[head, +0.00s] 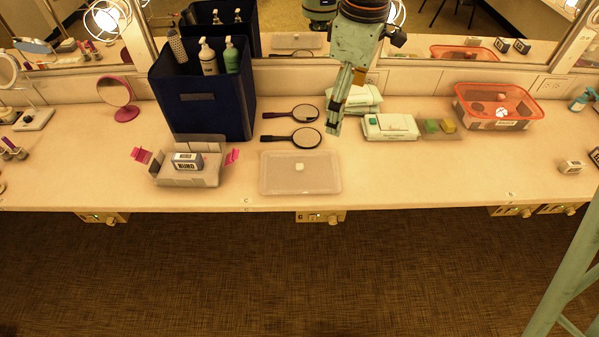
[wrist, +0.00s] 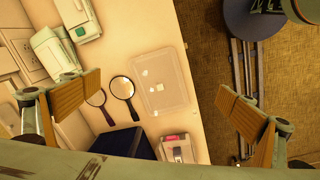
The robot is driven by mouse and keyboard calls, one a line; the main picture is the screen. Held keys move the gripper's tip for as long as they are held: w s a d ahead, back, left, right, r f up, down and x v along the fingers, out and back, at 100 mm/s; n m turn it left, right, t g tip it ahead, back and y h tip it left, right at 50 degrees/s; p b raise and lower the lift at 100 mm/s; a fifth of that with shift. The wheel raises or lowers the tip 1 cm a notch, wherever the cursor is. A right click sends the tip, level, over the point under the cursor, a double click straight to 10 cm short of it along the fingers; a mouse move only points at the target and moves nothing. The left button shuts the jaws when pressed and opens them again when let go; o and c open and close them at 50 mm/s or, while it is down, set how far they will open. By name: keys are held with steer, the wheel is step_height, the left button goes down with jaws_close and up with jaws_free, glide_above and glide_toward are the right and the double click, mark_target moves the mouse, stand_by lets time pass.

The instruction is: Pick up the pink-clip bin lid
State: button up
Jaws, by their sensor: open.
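The pink-clip bin lid appears to be the clear flat lid (head: 318,185) with a small pale knob, lying on the counter near its front edge. It also shows in the wrist view (wrist: 181,98), between and beyond my fingers. The grey open bin with pink clips (head: 208,176) stands to its left with a labelled box (head: 187,161) inside. The bin shows partly in the wrist view (wrist: 178,150). My gripper (head: 335,129) points down above the counter, behind and right of the lid. In the wrist view my gripper (wrist: 158,89) is open and empty, its padded fingers wide apart.
Two dark hand mirrors (head: 305,138) lie just behind the lid. A tall navy bin (head: 200,115) with bottles stands behind left. A white-green case (head: 388,127) and an orange-rimmed tub (head: 466,114) are at right. The counter right of the lid is clear.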

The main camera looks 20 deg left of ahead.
mark_target(300, 166)
steer(key=w+a+f+n, duration=0.1)
steer(key=a+f+n, duration=0.1)
steer(key=a+f, duration=0.4)
steer(key=w+a+f+n+g+b, duration=0.1)
steer(key=a+f+n, duration=0.2)
steer(key=a+f, duration=0.3)
step_height(300, 166, down, 5)
steer(key=shift+w+a+r, duration=0.1)
steer(key=shift+w+a, duration=0.15)
steer(key=shift+a, duration=0.05)
steer(key=shift+f+b, duration=0.6)
steer(key=shift+f, duration=3.7)
steer(key=shift+f, duration=0.1)
steer(key=shift+d+f+b, duration=0.1)
steer(key=shift+f+b, duration=0.4)
steer(key=shift+f, duration=2.05)
steer(key=shift+c, duration=0.9)
steer(key=shift+r, duration=0.1)
steer(key=c, duration=1.3)
steer(key=shift+c, duration=1)
